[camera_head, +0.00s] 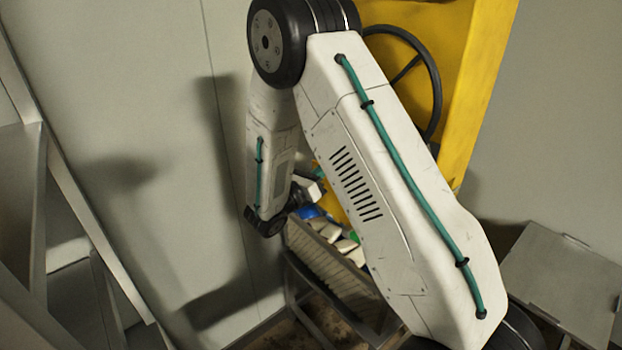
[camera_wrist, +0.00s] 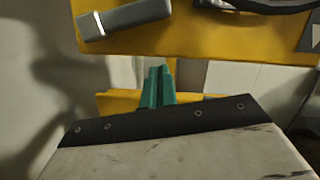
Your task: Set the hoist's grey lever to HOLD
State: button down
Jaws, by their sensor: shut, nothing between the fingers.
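The yellow hoist (camera_head: 482,75) stands behind my arm in the head view, and its yellow face (camera_wrist: 220,42) fills the top of the wrist view. A grey bar with a pale band, which looks like the grey lever (camera_wrist: 145,13), lies slightly tilted across that face at the upper left. I can read no HOLD mark. My gripper (camera_wrist: 160,70) shows its green fingers shut and empty, below and a little right of the bar, apart from it in the picture. In the head view my arm hides the lever and most of the gripper.
A black handwheel (camera_head: 434,85) is on the hoist. A crate (camera_head: 325,270) with several coloured packs stands below my arm. A grey table (camera_head: 565,275) is at the right, and a metal frame (camera_head: 75,195) is at the left. A pale wall is behind.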

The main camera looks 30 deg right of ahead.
jog(key=r, duration=0.1)
jog(key=w+r, duration=0.1)
jog(key=r, duration=0.2)
jog(key=shift+w+d+r, duration=0.1)
jog(key=shift+w+d, duration=0.05)
jog(key=shift+d, duration=0.25)
jog(key=shift+d, duration=0.1)
